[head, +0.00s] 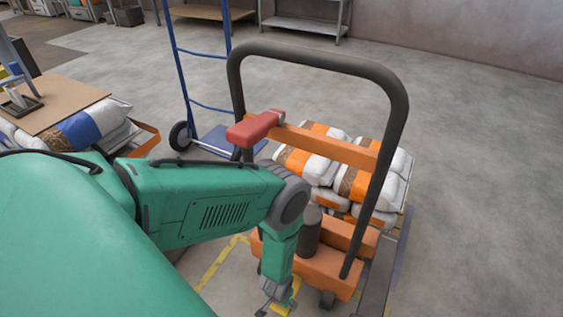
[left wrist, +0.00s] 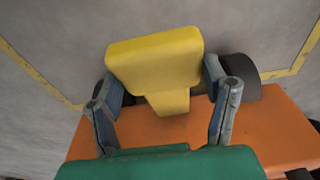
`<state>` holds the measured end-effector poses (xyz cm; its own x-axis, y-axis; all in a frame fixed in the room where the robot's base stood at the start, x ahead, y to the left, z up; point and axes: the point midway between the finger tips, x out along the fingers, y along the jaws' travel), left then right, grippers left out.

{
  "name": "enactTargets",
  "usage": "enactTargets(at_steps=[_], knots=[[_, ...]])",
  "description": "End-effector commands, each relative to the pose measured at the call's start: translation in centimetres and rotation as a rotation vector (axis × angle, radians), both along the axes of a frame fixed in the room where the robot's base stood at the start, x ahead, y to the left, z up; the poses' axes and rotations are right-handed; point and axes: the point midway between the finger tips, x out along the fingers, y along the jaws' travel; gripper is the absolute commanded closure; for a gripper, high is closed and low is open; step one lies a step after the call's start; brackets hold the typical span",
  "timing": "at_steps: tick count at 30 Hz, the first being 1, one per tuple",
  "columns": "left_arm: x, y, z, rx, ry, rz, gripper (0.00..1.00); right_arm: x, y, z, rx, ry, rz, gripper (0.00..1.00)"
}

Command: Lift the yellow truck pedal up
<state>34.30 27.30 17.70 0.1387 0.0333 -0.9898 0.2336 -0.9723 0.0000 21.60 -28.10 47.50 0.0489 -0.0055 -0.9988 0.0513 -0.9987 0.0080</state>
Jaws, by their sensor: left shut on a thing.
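The yellow truck pedal (left wrist: 155,58) is a flat pad with a narrower stem, attached at the orange truck base (left wrist: 150,132). My left gripper (left wrist: 160,77) has its two grey-blue fingers on either side of the pedal and is shut on it. In the head view my left arm reaches down from the left to the pallet truck's base (head: 322,272), and my left gripper (head: 277,300) is low at the bottom edge, where the pedal is mostly hidden. My right gripper is not in view.
The truck's black handle loop (head: 322,62) and a red lever (head: 254,128) rise close beside my arm. White and orange sacks (head: 318,158) lie behind the truck. A blue hand truck (head: 207,108) stands beyond. Open floor (head: 480,130) lies to the right.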

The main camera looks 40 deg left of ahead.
Motion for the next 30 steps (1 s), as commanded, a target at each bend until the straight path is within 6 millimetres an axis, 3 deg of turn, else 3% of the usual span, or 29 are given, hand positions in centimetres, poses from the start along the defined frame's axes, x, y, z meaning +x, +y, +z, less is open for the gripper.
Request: enactTargets(at_steps=[2,3,5,22,30], knots=[[0.8,0.1,0.2,0.002,-0.016,0.001,0.84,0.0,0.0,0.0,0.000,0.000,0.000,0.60],[0.8,0.1,0.2,0.002,-0.017,0.001,0.29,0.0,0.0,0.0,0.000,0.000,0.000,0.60],[0.8,0.1,0.2,0.002,-0.016,0.001,0.10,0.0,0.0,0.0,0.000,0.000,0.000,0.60],[0.2,0.0,-0.2,0.001,-0.005,0.000,0.10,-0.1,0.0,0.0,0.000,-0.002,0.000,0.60],[-0.7,-0.2,-3.0,0.001,-0.004,-0.001,0.10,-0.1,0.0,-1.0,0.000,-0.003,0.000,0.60]])
